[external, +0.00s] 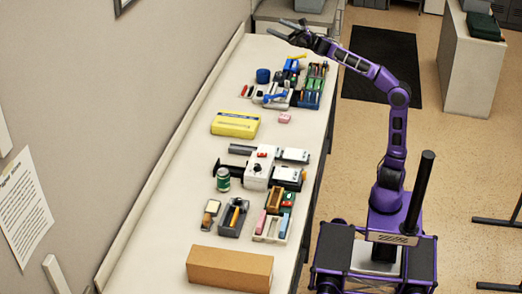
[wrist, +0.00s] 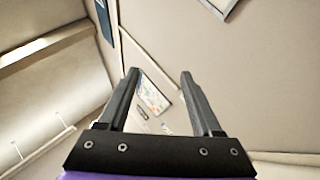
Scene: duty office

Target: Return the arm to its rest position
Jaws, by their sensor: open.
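My purple arm stands at the right side of the long table in the external view, raised and bent over toward the table's far end. My gripper (external: 289,29) is high above the far end of the table, with its fingers pointing left toward the wall. In the wrist view my gripper (wrist: 158,75) has its two dark fingers spread apart with nothing between them. Beyond the fingers the wrist view shows wall and part of the ceiling.
The table (external: 190,157) holds a yellow case (external: 235,124), a green can (external: 223,179), a cardboard box (external: 229,269), and several trays of small items. A grey cabinet (external: 468,65) stands at the back right. A dark mat (external: 385,60) lies on the open floor.

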